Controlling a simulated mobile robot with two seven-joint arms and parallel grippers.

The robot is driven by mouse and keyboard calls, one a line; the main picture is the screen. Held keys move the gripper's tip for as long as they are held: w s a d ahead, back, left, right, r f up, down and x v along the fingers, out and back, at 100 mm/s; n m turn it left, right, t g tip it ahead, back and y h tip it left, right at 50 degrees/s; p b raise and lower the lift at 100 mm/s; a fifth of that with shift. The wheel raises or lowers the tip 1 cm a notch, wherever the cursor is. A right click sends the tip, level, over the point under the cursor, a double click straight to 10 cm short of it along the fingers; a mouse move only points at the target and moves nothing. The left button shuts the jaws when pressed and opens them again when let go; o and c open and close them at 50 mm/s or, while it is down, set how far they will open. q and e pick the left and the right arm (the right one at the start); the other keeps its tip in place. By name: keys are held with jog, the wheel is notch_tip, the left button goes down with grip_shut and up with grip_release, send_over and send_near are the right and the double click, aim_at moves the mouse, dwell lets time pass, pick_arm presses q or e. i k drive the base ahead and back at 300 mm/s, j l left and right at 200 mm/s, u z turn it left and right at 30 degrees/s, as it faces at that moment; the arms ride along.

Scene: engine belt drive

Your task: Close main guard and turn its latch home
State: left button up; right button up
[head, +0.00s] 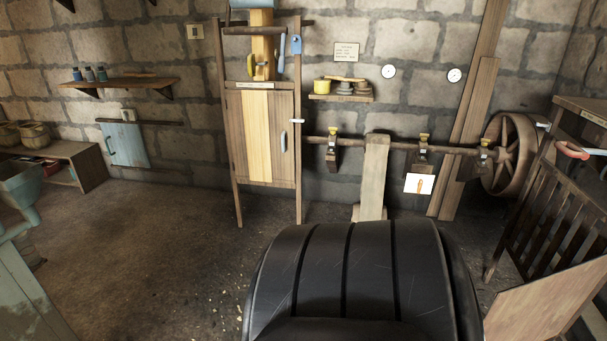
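A dark slatted wooden panel (552,220), which looks like the main guard, stands tilted at the right, in front of and to the right of a large spoked wheel (511,154). I cannot tell how far it is open. A red-handled lever (573,150) sits near its top; I cannot tell whether it is the latch. A wooden cabinet (265,138) with a closed-looking front and a small pale handle stands by the back wall. Neither of my grippers is in view.
A horizontal shaft (390,144) carries a pale belt (375,175) along the back wall. A plain wooden board (545,300) is at the lower right. A low table (75,155) and a blue-green machine (25,185) stand left. The floor (160,230) at left centre is mostly clear.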

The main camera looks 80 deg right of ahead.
aim_at(537, 310)
jog(key=z, duration=2)
jog(key=i+z, duration=0.1)
jog(key=z, duration=0.35)
jog(key=j+z, duration=0.1)
jog(key=z, duration=0.3)
jog(key=i+j+z, duration=0.1)
jog(key=z, duration=0.35)
jog(key=i+j+z, duration=0.1)
jog(key=z, duration=0.35)
jog(key=j+z, duration=0.55)
jog(key=z, duration=0.3)
jog(key=j+z, duration=0.25)
jog(key=z, duration=0.15)
